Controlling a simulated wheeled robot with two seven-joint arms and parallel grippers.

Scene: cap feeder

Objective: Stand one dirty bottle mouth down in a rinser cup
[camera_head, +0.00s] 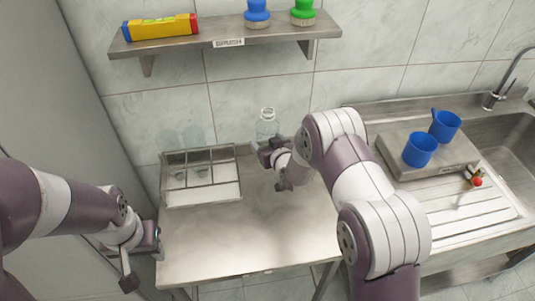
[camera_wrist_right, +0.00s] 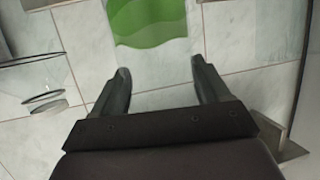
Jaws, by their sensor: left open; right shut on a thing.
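A clear bottle (camera_head: 267,124) stands upright, mouth up, near the back of the metal table. My right gripper (camera_head: 268,152) is shut on it, partly hidden by my arm. In the right wrist view a green wavy patch (camera_wrist_right: 148,22) shows past the fingers (camera_wrist_right: 163,82); I cannot tell whether it is on the bottle. Two blue cups, a front one (camera_head: 420,149) and a back one (camera_head: 445,125), are on a grey raised block (camera_head: 400,167) at the right. My left gripper (camera_head: 143,262) is open and empty at the table's left front edge.
A divided crate (camera_head: 202,201) with clear bottles (camera_head: 196,148) stands at the table's back left. A shelf (camera_head: 215,41) hangs above. The table's front is clear.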

